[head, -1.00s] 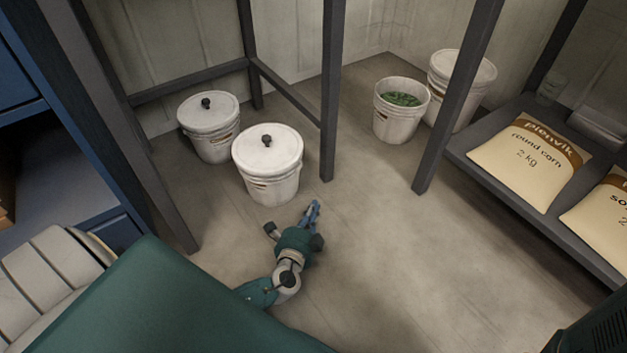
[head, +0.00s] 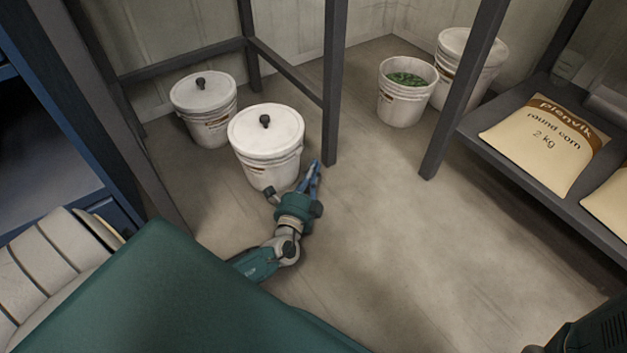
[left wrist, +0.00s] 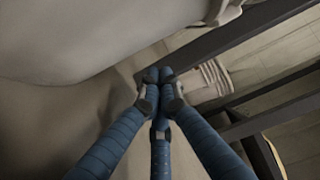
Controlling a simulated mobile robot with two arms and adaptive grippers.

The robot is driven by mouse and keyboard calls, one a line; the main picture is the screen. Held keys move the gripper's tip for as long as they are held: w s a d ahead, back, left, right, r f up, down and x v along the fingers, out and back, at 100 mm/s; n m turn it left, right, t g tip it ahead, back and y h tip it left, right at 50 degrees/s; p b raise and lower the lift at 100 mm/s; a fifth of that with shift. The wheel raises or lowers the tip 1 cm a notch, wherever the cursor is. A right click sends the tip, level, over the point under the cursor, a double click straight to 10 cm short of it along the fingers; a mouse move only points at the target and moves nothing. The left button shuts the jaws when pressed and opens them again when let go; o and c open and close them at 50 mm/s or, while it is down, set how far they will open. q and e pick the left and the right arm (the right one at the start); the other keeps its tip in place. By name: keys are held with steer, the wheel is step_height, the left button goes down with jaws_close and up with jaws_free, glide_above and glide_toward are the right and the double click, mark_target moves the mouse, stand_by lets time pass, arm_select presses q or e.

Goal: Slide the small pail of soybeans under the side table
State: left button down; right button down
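A white lidded pail (head: 268,160) with a dark knob stands on the floor by the front of a dark frame, which looks like the side table (head: 333,85); its top is out of view. A second lidded pail (head: 206,122) stands behind it to the left, inside the frame. I cannot read the labels, so I cannot tell which holds soybeans. My left gripper (head: 314,178) is low beside the front pail's right side; contact is unclear. In the left wrist view its blue fingers (left wrist: 159,76) meet at the tips, empty, with a pale pail wall (left wrist: 70,35) alongside. My right gripper is out of view.
An open pail with green contents (head: 406,98) and another lidded pail (head: 474,65) stand at the back. A low shelf (head: 490,165) with corn bags (head: 545,140) is at the right. A blue cabinet (head: 50,150) is at the left. The central floor is clear.

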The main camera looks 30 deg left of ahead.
mark_target(273, 170)
arm_select(q)
steer(key=shift+s+a, duration=0.9)
steer(key=shift+a, duration=0.2)
steer(key=s+a, duration=0.1)
steer(key=a, duration=0.1)
steer(key=s+a, duration=0.2)
steer(key=a, duration=0.1)
steer(key=s+a, duration=0.2)
steer(key=shift+a, duration=0.15)
steer(key=shift+w, duration=0.1)
